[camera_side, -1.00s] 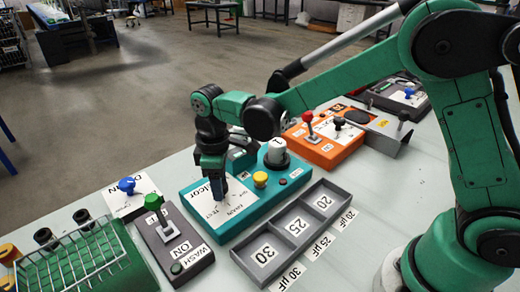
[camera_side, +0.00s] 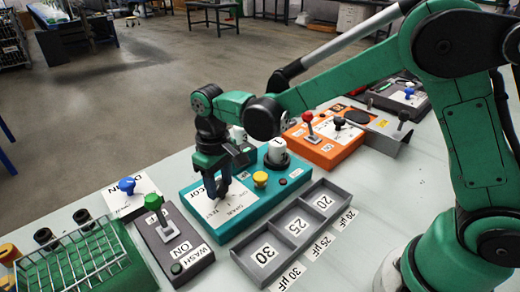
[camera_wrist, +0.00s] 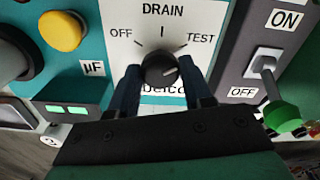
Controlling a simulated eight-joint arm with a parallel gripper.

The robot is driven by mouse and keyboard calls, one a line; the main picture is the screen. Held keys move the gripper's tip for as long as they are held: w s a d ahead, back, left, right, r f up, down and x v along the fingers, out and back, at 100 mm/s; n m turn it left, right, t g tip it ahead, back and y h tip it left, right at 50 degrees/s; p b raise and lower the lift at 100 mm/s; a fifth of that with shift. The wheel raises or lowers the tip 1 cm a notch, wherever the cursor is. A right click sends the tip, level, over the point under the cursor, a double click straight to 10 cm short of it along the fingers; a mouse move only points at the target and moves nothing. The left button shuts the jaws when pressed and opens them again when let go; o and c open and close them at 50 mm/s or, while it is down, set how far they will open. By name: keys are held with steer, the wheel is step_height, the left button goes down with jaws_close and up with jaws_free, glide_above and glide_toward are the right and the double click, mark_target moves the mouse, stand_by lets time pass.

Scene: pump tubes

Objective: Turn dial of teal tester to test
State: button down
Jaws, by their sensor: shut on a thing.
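The teal tester (camera_side: 246,221) lies on the table in the side view, with a white dial plate lettered OFF, DRAIN and TEST. In the wrist view its dark round dial (camera_wrist: 160,66) stands on this plate, with OFF to the left, DRAIN above and TEST to the right. A faint light mark on the dial appears on its right part; its exact setting is hard to tell. My gripper (camera_side: 217,194) points down onto the plate. In the wrist view its two dark fingers (camera_wrist: 161,74) are shut on the dial, one at each side.
The tester carries a yellow button (camera_side: 260,179) and a grey cylinder marked 1 (camera_side: 276,153). A grey WASH switch box (camera_side: 176,241) stands close to its left. A three-part tray (camera_side: 292,228) lies in front. An orange box (camera_side: 324,146) is behind right.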

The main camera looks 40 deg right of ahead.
mark_target(219, 185)
stand_by(0.3)
steer(key=shift+c, duration=1.9)
jaws_free()
steer(key=shift+r, duration=2.8)
steer(key=s+d+r+m+t, duration=0.2)
steer(key=s+d+r+t, duration=0.1)
steer(key=s+d+t, duration=0.4)
steer(key=s+d, duration=0.3)
steer(key=shift+s+d+m, duration=0.15)
steer(key=shift+d+m, duration=0.25)
